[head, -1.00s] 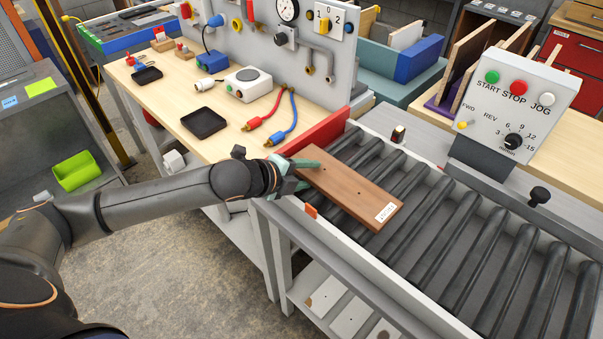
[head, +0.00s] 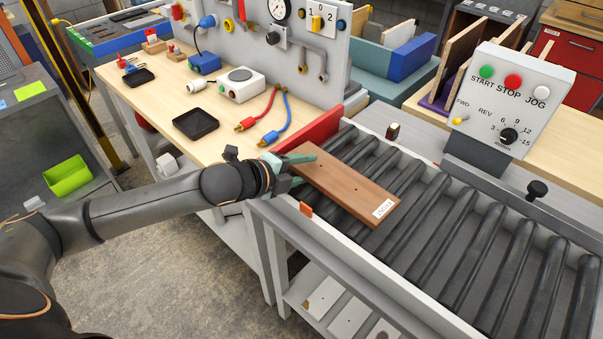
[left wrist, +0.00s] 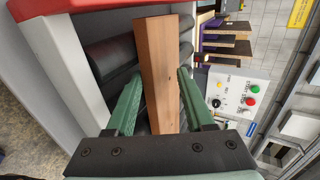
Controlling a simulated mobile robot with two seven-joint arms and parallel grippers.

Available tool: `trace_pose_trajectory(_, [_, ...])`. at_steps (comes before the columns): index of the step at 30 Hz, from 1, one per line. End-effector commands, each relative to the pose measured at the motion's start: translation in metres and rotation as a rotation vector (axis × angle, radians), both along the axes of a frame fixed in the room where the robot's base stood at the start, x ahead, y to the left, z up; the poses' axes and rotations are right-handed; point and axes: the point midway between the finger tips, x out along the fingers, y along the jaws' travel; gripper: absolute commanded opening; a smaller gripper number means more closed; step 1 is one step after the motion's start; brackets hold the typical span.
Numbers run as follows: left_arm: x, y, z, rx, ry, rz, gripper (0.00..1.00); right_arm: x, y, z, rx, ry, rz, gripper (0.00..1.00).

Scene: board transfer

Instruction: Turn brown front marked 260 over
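The brown front (head: 345,183) lies flat across the near end of the roller conveyor, with a small white label (head: 384,208) at its right end. The label's print is too small to read. My left gripper (head: 297,172) is at the board's left end, its green fingers on either side of it. In the left wrist view the brown front (left wrist: 158,75) runs between the two fingers of my left gripper (left wrist: 160,88), with gaps showing beside it, so the gripper looks open. My right gripper is out of view.
The conveyor rollers (head: 455,240) are bare to the right. A red end plate (head: 318,135) stands behind the gripper. A control box (head: 512,105) stands beyond the conveyor. The workbench (head: 150,100) holds a black tray (head: 196,124) and red and blue hoses.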

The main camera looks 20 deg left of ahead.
Motion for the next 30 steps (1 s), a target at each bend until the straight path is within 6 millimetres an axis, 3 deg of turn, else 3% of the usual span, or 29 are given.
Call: trace_pose_trajectory(30, [0.005,-0.002,0.011,-0.049,-0.128,0.0,0.52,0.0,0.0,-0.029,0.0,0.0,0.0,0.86])
